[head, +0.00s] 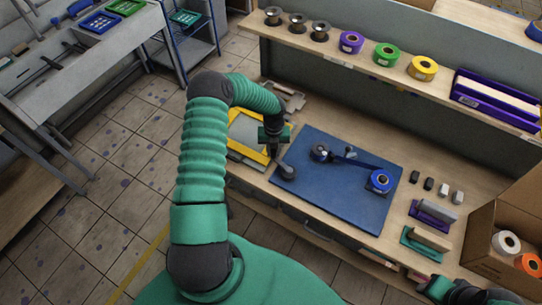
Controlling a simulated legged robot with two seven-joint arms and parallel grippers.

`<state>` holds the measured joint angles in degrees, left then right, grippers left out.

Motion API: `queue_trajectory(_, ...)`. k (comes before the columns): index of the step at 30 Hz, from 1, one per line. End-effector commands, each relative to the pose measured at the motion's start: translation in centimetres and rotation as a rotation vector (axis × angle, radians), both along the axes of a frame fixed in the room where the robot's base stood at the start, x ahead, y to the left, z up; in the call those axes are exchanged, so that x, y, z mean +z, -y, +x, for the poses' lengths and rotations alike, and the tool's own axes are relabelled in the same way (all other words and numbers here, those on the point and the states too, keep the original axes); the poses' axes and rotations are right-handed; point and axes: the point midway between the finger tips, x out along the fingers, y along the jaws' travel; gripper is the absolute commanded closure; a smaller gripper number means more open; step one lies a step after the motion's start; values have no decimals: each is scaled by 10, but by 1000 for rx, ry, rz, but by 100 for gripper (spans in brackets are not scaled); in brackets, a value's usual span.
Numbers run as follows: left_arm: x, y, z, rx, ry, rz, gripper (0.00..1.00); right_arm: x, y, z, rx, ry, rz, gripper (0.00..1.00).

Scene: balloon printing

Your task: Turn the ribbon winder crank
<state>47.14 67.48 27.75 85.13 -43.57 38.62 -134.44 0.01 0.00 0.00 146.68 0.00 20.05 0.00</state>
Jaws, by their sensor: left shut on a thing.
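The ribbon winder (321,153) is a dark device on a blue mat (336,204), with a dark arm reaching right and a blue ribbon spool (379,181) at its right end. My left gripper (280,160) points down at the mat's left edge, left of the winder's hub. It is shut on a small dark rounded piece (286,173); I cannot tell whether this is the crank handle. The fingertips are small and partly hidden. My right gripper (470,293) is at the bottom right edge, partly cut off, and its fingers are unclear.
A yellow-framed board (240,152) lies beside my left gripper. Purple, green and yellow ribbon rolls (387,54) and several dark spools stand on the shelf. Small blocks and purple and green holders (425,244) are on the right. A cardboard box (484,238) holds rolls.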

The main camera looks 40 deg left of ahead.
Motion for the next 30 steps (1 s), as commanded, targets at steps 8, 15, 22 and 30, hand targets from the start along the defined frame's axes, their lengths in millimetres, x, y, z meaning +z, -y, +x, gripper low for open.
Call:
queue_trajectory(8,1,-1,14,1,6,6,100,-11,0,0,0,0,0,64)
queue_trajectory(15,1,0,17,1,6,4,100,-13,0,0,0,0,0,64)
queue_trajectory(22,1,1,17,1,5,4,100,-13,0,0,0,0,0,64)
queue_trajectory(30,1,2,17,1,4,1,66,-13,0,0,0,0,0,64)
